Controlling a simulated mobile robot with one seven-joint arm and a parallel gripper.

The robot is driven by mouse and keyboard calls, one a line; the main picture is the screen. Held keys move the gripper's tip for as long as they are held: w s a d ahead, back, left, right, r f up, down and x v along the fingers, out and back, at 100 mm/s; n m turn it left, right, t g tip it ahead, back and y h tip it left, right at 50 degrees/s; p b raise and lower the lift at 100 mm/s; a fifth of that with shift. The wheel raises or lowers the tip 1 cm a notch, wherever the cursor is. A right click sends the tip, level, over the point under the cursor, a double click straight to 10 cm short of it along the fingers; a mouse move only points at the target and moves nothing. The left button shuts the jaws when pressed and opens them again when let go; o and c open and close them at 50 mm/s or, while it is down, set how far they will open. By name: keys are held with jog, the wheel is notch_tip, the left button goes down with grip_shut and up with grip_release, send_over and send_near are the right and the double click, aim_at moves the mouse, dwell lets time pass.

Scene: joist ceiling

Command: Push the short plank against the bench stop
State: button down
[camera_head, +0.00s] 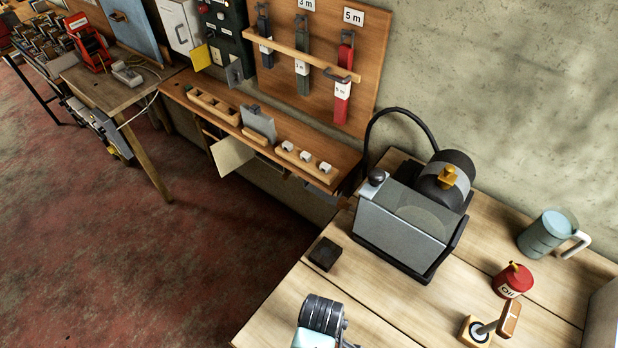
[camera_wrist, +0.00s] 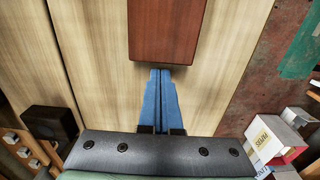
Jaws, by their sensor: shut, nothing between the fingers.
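A reddish-brown plank (camera_wrist: 166,28) lies flat on the pale wooden bench top (camera_wrist: 98,60) in the wrist view. Its far end runs out of the top of the picture. My gripper (camera_wrist: 160,70) is shut and empty, its two blue fingers pressed together. The fingertips point at the plank's near end, very close to it; I cannot tell whether they touch. The plank does not show in the head view. I cannot make out a bench stop for certain in either view.
A small dark block (camera_head: 325,254) sits near the bench's left edge; a dark block at left in the wrist view (camera_wrist: 50,122) may be it. A grey machine (camera_head: 405,225), a jug (camera_head: 545,234) and a red can (camera_head: 512,281) stand on the bench. Red floor lies beyond its edge.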

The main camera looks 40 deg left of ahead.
jog(key=a, duration=0.1)
jog(key=a+r, duration=0.1)
jog(key=shift+w+a+r, duration=0.15)
jog(key=shift+a+r, duration=0.15)
jog(key=shift+a, duration=0.1)
notch_tip(320, 180, up, 8)
jog(key=b, duration=0.1)
jog(key=shift+r, duration=0.25)
jog(key=shift+d, duration=0.15)
